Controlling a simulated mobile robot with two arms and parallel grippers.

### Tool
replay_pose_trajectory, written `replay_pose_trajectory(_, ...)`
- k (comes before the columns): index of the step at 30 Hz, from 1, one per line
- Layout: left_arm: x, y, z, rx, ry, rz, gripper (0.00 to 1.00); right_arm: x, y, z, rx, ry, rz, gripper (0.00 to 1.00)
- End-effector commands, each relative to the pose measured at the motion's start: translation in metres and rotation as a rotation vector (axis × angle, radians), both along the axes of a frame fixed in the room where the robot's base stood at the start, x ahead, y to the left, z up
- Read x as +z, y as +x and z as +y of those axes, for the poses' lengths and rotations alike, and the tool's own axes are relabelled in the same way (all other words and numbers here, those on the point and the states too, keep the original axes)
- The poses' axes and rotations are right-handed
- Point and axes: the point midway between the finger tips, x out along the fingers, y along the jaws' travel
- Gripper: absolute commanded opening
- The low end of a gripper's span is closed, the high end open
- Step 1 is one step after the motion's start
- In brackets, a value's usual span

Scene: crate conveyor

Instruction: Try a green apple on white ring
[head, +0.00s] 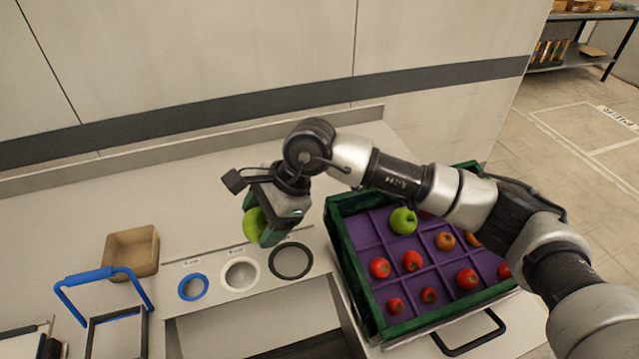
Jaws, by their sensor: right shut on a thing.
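My right gripper (262,222) is shut on a green apple (254,223). It holds the apple above the panel, behind and between the white ring and the black ring in the picture. The jaws partly hide the apple. The white ring (240,287) lies flat in the middle of the panel and looks empty. I cannot tell the apple's exact height above the panel. Another green apple (403,221) sits in the crate at the right. My left gripper is not in view.
A blue ring (193,287) and a black ring (306,262) flank the white ring. A green crate (356,277) with purple compartments holds several red and orange fruits. A brown box (131,252) and a blue-handled frame (90,276) stand at the left. A wall closes the back.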

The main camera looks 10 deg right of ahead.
Motion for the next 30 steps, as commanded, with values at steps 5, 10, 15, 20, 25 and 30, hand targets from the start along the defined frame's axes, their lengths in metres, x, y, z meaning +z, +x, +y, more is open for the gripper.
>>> replay_pose_trajectory(5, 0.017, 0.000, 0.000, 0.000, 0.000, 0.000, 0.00, 0.014, -0.021, 0.037, 0.058, 0.001, 0.000, 0.41)
replay_pose_trajectory(10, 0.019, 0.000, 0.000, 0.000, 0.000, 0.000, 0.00, 0.014, -0.027, 0.046, 0.072, -0.001, 0.001, 0.41)
replay_pose_trajectory(15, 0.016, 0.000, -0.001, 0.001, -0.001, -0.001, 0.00, 0.005, -0.027, 0.046, 0.072, -0.001, 0.001, 0.41)
replay_pose_trajectory(20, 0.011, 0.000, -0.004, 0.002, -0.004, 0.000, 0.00, -0.008, -0.027, 0.046, 0.072, -0.001, 0.001, 0.41)
replay_pose_trajectory(25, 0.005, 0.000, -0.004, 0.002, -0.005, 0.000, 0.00, -0.029, -0.027, 0.046, 0.071, -0.002, 0.002, 0.41)
replay_pose_trajectory(30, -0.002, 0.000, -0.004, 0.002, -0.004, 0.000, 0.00, -0.050, -0.027, 0.046, 0.071, -0.001, 0.002, 0.41)
